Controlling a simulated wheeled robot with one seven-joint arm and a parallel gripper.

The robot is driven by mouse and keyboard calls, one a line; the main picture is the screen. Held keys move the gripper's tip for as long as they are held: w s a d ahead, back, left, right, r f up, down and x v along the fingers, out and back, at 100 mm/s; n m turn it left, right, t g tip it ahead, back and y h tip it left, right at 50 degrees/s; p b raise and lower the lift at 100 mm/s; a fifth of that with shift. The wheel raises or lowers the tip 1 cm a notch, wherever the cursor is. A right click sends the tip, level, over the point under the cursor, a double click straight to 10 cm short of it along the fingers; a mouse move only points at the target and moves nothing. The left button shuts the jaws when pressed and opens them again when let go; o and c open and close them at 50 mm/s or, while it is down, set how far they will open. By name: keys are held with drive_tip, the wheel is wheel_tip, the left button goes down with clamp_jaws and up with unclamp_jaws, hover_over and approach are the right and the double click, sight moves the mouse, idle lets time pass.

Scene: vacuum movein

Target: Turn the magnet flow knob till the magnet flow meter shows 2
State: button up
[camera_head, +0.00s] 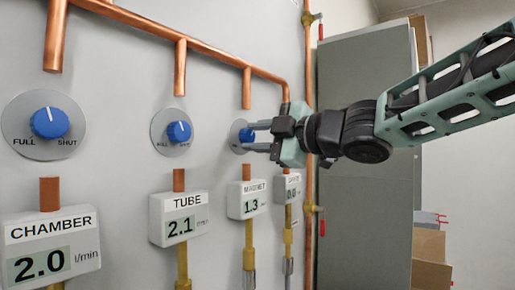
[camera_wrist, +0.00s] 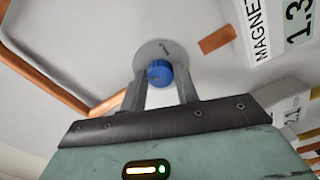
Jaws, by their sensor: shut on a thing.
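The magnet flow knob is a blue knob (camera_head: 246,135) on a round grey plate, third from the left on the wall. It also shows in the wrist view (camera_wrist: 159,74). My gripper (camera_head: 249,136) is shut on this knob, with one finger on each side of it in the wrist view (camera_wrist: 161,82). The fingers partly hide the knob in the head view. The magnet flow meter (camera_head: 249,199), a white box below the knob, reads 1.3. It shows in part in the wrist view (camera_wrist: 280,28), also with 1.3.
The chamber knob (camera_head: 49,123) and tube knob (camera_head: 179,132) are to the left. The chamber meter (camera_head: 50,248) reads 2.0 and the tube meter (camera_head: 180,217) reads 2.1. Another meter (camera_head: 288,190) is at the right. Copper pipes (camera_head: 200,48) run above. A grey cabinet (camera_head: 365,215) stands behind my arm.

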drive_tip(key=shift+n+b, duration=0.65)
drive_tip(key=shift+n, duration=0.45)
drive_tip(key=o, duration=1)
drive_tip(key=shift+c, duration=0.2)
drive_tip(key=p+v, duration=0.9)
drive_tip(key=v, duration=0.8)
drive_tip(key=shift+d, duration=0.2)
drive_tip(key=shift+s+f, duration=0.15)
